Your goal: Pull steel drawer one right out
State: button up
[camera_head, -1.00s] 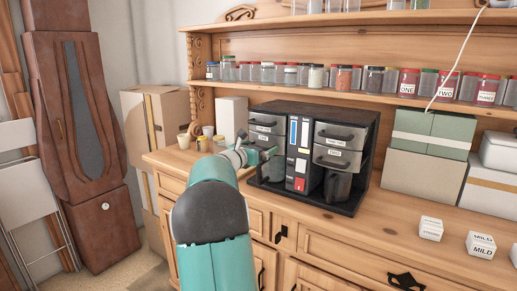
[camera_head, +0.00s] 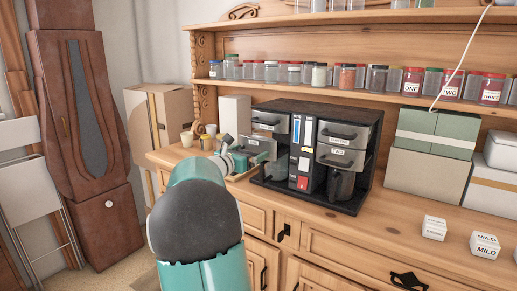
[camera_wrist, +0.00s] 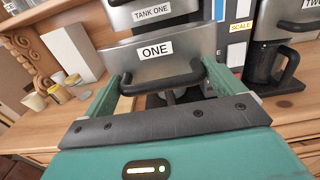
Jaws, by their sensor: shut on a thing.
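Steel drawer ONE (camera_wrist: 190,48) fills the middle of the wrist view, with a white ONE label and a black bar handle (camera_wrist: 150,88). My gripper (camera_wrist: 163,82) is shut on this handle, one teal finger at each end of it. The drawer front stands forward of the TANK ONE drawer (camera_wrist: 178,10) above it. In the head view my gripper (camera_head: 240,160) is at the left side of the black drawer unit (camera_head: 345,205). My arm and gripper hide part of the drawer there.
Small cups (camera_head: 207,143) stand to the left on the wooden counter (camera_head: 385,225). Jars line the shelf above.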

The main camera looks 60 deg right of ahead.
jog(key=w+a, duration=0.1)
jog(key=a, duration=0.6)
jog(key=shift+w, duration=0.1)
jog(key=o, duration=1)
jog(key=shift+o, duration=0.2)
jog(key=w+a, duration=0.2)
jog(key=a, duration=1.1)
jog(key=shift+a, duration=0.35)
